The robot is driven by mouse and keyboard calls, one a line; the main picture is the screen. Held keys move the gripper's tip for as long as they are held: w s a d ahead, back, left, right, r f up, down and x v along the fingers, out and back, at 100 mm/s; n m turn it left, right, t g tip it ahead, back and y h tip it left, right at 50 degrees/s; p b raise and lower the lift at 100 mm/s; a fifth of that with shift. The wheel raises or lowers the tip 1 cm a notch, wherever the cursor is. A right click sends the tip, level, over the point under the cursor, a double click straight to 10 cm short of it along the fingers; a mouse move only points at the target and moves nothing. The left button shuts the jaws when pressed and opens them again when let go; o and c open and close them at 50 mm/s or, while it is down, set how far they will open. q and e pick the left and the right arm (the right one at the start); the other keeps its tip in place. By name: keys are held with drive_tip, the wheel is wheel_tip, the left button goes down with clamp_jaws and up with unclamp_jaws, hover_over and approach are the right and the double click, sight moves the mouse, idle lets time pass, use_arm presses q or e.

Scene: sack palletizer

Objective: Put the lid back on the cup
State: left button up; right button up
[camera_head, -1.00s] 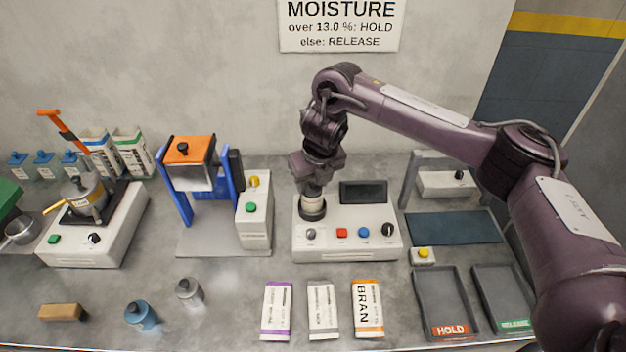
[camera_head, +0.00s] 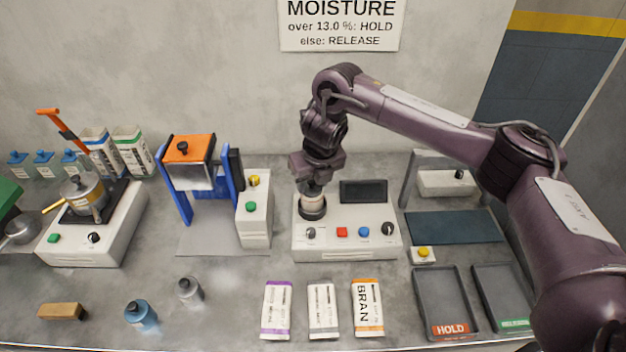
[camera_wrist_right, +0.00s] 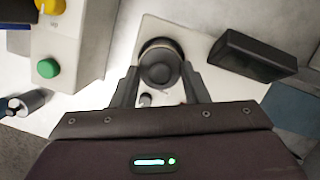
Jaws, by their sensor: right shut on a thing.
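My right gripper (camera_head: 314,186) is over the left end of the white meter with the dark display. It points down and is shut on a dark round lid. In the right wrist view the lid (camera_wrist_right: 160,66) shows as a black knob and disc between the two fingers of the gripper (camera_wrist_right: 163,88). The cup (camera_head: 312,211) shows as a dark round body on the meter, directly under the gripper. The fingers and lid hide its top, so I cannot tell whether the lid touches the rim. My left gripper is out of view.
The meter (camera_head: 347,251) has knobs and buttons on its front. A blue-framed press (camera_head: 186,207) stands to its left. Several sample packets, including BRAN (camera_head: 367,308), lie in front. HOLD (camera_head: 441,295) and RELEASE (camera_head: 500,290) trays are at right.

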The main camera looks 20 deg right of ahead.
idle(0.4)
drive_tip(key=o, duration=1.5)
drive_tip(key=shift+r+p, duration=3.3)
drive_tip(key=shift+r, duration=0.25)
clamp_jaws()
